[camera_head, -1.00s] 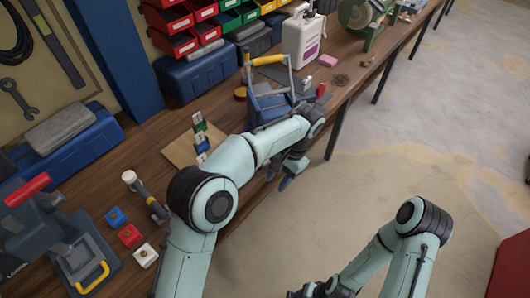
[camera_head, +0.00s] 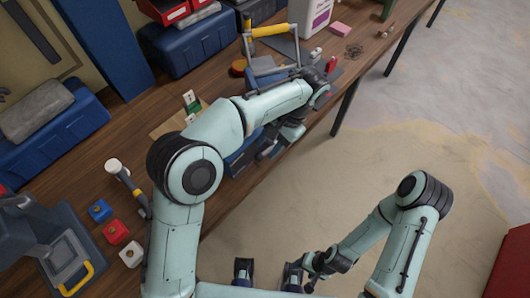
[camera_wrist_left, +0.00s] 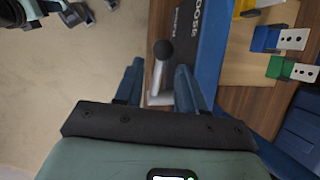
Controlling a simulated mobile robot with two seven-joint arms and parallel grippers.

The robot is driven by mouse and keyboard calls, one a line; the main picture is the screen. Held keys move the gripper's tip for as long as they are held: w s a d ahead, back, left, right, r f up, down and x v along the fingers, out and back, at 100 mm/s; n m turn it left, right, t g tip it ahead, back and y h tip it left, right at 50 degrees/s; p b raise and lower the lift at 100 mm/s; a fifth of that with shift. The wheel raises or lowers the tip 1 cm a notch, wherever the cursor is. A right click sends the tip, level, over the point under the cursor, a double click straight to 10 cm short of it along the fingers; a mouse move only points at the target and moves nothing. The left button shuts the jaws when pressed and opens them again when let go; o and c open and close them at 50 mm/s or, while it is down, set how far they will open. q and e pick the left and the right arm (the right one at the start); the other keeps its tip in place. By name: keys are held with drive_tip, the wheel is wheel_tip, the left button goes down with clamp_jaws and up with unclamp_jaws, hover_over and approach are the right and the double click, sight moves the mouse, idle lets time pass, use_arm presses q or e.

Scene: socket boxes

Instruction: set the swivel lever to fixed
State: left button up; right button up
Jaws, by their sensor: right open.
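The swivel lever (camera_wrist_left: 158,72) shows in the left wrist view as a pale metal rod with a black ball knob. It stands by a blue base (camera_wrist_left: 211,45) whose lettering is partly visible, ending in "OOSE". My left gripper (camera_wrist_left: 160,68) is open, with one blue finger on each side of the lever; I cannot tell whether either touches it. In the head view my left gripper (camera_head: 268,147) is at the bench's front edge beside the blue base (camera_head: 237,161), and my arm hides the lever. My right gripper (camera_head: 267,273) is open and empty, low over the floor.
Blue and green socket boxes (camera_wrist_left: 265,38) sit on a light wooden board beside the blue base. Blue, red and white blocks (camera_head: 116,231) and a mallet (camera_head: 125,179) lie left along the bench (camera_head: 150,108). A yellow-handled tool (camera_head: 270,30) stands behind my left arm.

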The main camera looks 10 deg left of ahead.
sight(264, 153)
use_arm(q)
drive_tip(key=shift+x, duration=1.6)
use_arm(e)
drive_tip(key=shift+s+f, duration=0.1)
drive_tip(key=shift+f, duration=0.3)
use_arm(q)
drive_tip(key=shift+w, duration=0.1)
